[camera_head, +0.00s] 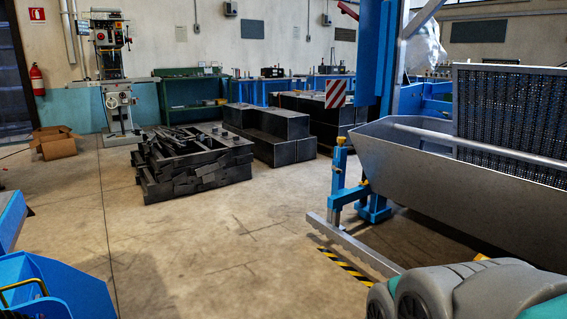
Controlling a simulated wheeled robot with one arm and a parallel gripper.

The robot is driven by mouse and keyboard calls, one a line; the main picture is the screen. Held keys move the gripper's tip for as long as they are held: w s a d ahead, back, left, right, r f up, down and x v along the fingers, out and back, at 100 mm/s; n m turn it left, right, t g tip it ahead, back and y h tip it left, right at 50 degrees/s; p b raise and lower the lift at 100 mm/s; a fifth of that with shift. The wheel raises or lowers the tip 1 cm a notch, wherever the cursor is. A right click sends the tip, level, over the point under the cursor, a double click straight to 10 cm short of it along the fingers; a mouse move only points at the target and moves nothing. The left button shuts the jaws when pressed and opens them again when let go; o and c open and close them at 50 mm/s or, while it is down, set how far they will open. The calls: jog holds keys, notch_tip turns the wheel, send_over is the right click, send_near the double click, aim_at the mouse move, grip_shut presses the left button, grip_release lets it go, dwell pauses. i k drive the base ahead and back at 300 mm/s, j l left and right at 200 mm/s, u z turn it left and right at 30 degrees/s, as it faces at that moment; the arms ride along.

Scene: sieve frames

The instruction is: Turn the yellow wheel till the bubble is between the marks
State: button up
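No yellow wheel can be made out for certain, and no bubble or marks show. A thin yellow curved bar (24,285) sits on the blue equipment at the lower left; I cannot tell whether it is part of a wheel. A small yellow patch (483,258) shows at the right, mostly hidden behind grey and teal rounded parts in the lower right corner. My gripper is not in view.
A grey metal trough (450,185) with a mesh screen (510,110) stands at the right on blue supports. A steel bar (355,246) juts out low near striped floor tape (345,268). Stacked dark frames (190,165) stand mid-room. The central floor is clear.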

aim_at(341, 140)
jog(key=i, duration=1.95)
